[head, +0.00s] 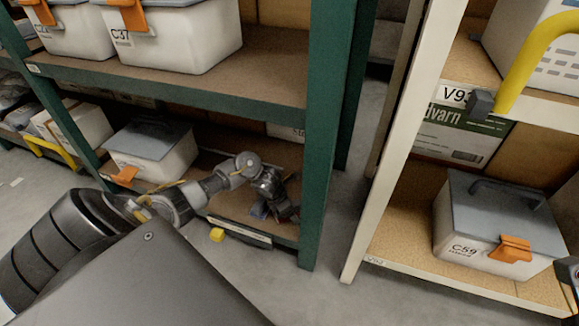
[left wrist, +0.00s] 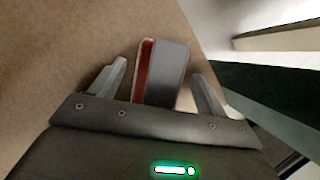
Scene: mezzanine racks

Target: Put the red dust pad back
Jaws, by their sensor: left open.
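The dust pad (left wrist: 168,72), a grey block with a red face on its left side, lies on the brown shelf board in the left wrist view. My left gripper (left wrist: 158,70) is open, with one finger on each side of the pad and a visible gap on both sides. In the head view my left gripper (head: 273,205) reaches into the lower bay of the green rack, low over the board. A dark piece, perhaps of my right gripper, is cut off at the right edge.
A green post (head: 328,140) stands just right of my left gripper. A grey-lidded bin (head: 152,150) stands left on the same shelf, and bins including C37 (head: 175,38) stand above. A white rack with bin C59 (head: 490,225) stands right. Bare floor lies between the racks.

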